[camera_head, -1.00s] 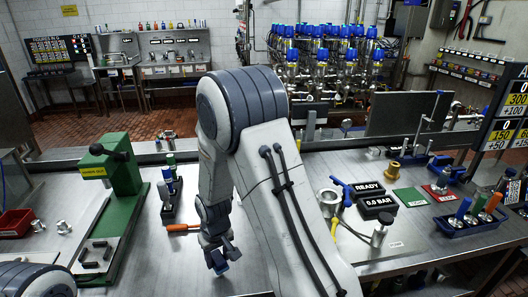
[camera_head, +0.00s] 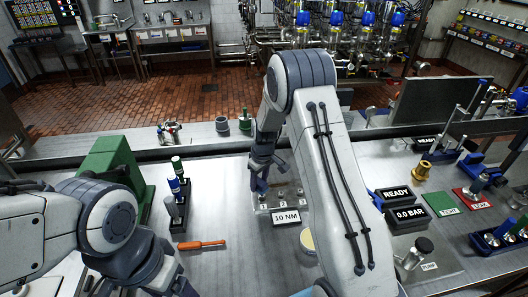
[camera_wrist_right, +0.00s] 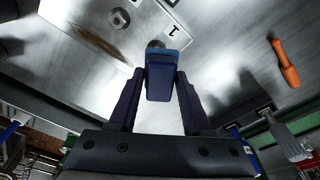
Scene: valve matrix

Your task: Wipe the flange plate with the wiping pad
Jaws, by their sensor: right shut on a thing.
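My right gripper (camera_head: 262,184) is shut on a small blue block, which looks like the wiping pad (camera_head: 261,186). In the right wrist view the blue pad (camera_wrist_right: 161,75) sits between both fingers. The flange plate (camera_head: 263,208) is a pale plate with numbered spots and a "10 NM" label at its front edge. The gripper and pad are over its left part, near the "1" mark; whether the pad touches it I cannot tell.
An orange-handled screwdriver (camera_head: 201,244) lies left of the plate, near a dark rack (camera_head: 177,205) of tools. A green press (camera_head: 115,165) stands further left. A round pale-lidded item (camera_head: 307,240) and black READY and 0.0 BAR displays (camera_head: 405,214) are to the right.

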